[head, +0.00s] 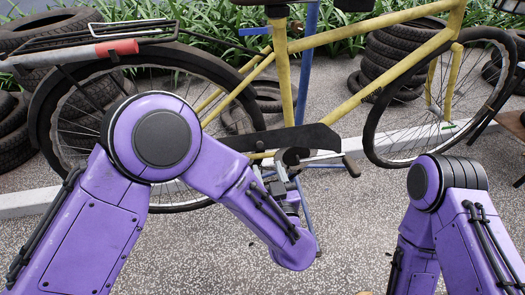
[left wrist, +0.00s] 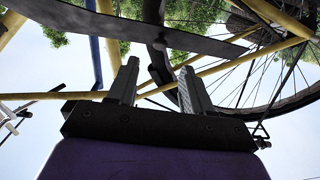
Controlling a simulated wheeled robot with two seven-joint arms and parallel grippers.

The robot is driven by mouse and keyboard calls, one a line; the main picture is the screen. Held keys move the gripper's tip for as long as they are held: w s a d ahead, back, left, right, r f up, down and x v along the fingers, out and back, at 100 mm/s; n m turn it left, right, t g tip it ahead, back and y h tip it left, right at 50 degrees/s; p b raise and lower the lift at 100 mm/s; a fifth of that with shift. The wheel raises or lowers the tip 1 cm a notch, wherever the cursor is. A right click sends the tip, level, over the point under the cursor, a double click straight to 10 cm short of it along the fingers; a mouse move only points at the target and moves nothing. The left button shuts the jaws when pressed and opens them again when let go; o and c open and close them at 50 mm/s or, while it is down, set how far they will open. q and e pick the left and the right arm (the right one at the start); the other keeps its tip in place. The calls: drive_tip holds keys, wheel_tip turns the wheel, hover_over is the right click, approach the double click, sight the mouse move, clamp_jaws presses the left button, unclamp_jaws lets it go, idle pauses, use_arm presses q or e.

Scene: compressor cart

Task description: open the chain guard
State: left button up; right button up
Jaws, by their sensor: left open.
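The chain guard (head: 312,137) is a long dark plate on the lower frame of a yellow bicycle (head: 330,105). In the head view it runs from the rear wheel to the crank area. My left gripper (head: 291,160) is just below the guard, near the crank, partly hidden by its own wrist. In the left wrist view the guard (left wrist: 95,20) crosses the top as a dark strip. The left gripper (left wrist: 160,75) points up towards it with its two fingers apart and nothing seen between them. Contact with the guard cannot be told. My right arm shows, but its gripper does not.
The rear wheel (head: 65,130) is at the left and the front wheel (head: 480,90) at the right. A pedal (head: 351,166) sticks out right of my left gripper. A blue post (head: 308,50) stands behind the frame. Stacked tires (head: 400,62) are behind.

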sight(260, 147)
use_arm(q)
drive_tip(key=x, duration=0.8)
drive_tip(key=shift+f+b, duration=0.1)
drive_tip(key=shift+b, duration=0.2)
clamp_jaws()
